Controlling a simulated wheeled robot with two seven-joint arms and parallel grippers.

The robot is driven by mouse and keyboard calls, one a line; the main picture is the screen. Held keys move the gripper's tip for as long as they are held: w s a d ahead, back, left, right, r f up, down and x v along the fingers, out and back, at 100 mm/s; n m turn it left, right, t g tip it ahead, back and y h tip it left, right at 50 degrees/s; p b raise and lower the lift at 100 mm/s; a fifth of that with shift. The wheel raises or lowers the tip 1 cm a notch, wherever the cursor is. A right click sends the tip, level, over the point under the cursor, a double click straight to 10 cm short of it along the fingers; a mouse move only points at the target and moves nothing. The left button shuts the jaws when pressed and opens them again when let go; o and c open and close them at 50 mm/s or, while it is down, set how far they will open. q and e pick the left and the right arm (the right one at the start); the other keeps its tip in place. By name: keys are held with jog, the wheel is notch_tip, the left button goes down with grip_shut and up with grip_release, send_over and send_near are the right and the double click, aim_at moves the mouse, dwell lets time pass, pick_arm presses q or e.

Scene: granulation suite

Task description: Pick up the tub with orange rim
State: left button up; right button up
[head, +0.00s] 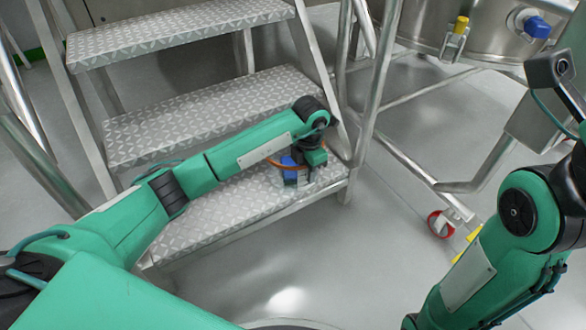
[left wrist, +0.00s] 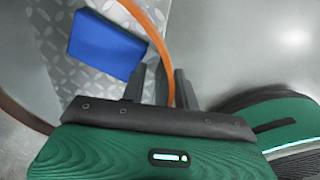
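The tub with the orange rim (head: 268,160) is by the lowest tread of the steps, mostly hidden behind my left gripper. In the left wrist view its orange rim (left wrist: 157,38) curves down between my fingers, and its wall looks see-through. A blue block (head: 290,172) shows beside the gripper; in the left wrist view the block (left wrist: 107,43) appears inside the rim's curve, over the tread. My left gripper (head: 303,178) points down at the rim. My right gripper is out of view.
Metal steps with patterned treads (head: 190,130) rise behind my left arm, with rails at both sides. A steel vessel (head: 480,30) on a tubular frame with a red castor (head: 440,224) stands at the right. The floor (head: 350,260) in front is clear.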

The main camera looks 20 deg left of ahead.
pick_arm(q)
jog(key=shift+r, duration=0.1)
grip_shut()
dwell(0.4)
